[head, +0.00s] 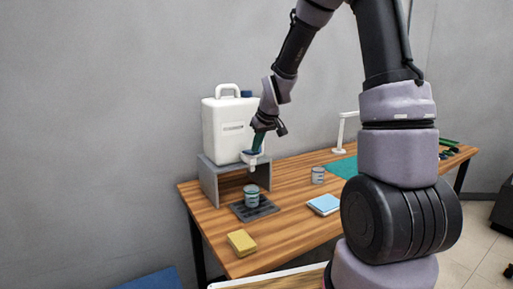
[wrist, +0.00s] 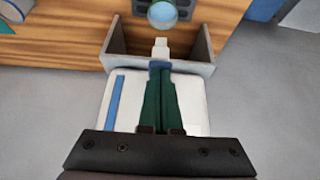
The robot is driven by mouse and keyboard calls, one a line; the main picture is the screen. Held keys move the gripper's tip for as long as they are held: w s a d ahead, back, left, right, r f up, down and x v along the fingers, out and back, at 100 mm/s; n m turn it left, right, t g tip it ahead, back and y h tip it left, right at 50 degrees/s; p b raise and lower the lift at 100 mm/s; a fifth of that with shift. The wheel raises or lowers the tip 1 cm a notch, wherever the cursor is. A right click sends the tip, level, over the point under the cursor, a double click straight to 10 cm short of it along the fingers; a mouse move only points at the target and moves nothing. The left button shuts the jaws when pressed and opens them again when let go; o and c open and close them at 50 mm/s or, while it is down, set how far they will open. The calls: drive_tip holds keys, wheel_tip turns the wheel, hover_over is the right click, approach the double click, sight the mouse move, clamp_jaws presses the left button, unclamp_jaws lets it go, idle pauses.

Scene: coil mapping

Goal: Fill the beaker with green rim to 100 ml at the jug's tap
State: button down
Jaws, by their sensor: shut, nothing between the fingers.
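The white jug (head: 222,130) stands on a grey stand (head: 209,186). Its tap (head: 251,159) sticks out at the front, with a white spout (wrist: 161,46) and a blue part (wrist: 160,65) in the wrist view. My gripper (head: 256,146) is shut and empty, its green fingertips (wrist: 160,70) at the tap's blue part; I cannot tell whether they touch. A beaker with a greenish rim (head: 251,196) stands upright below the tap; it also shows in the wrist view (wrist: 162,13), pale blue inside. Its level and any flow cannot be read.
The beaker stands on a dark drip tray (head: 268,210). Another beaker (head: 318,175) stands to the right on the wooden table (head: 290,224). A yellow sponge-like block (head: 241,243), a light-blue pad (head: 324,204) and a green mat (head: 342,168) lie around. A white lamp-like stand (head: 339,138) rises behind.

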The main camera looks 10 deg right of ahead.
drive_tip(key=w+v, duration=0.1)
drive_tip(key=v, duration=1.2)
drive_tip(key=shift+a+r, duration=0.2)
drive_tip(key=shift+r, duration=0.2)
drive_tip(key=shift+w, duration=0.15)
idle(0.5)
drive_tip(key=s+d+r+m, duration=0.1)
drive_tip(key=s+r+m, duration=0.1)
drive_tip(key=s, duration=0.5)
drive_tip(key=s+d+r+m+t, duration=0.1)
drive_tip(key=s+r+m, duration=0.2)
drive_tip(key=s, duration=0.5)
drive_tip(key=s+d+r+m, duration=0.2)
drive_tip(key=s, duration=0.6)
drive_tip(key=shift+r+m, duration=0.3)
drive_tip(key=shift+m, duration=0.1)
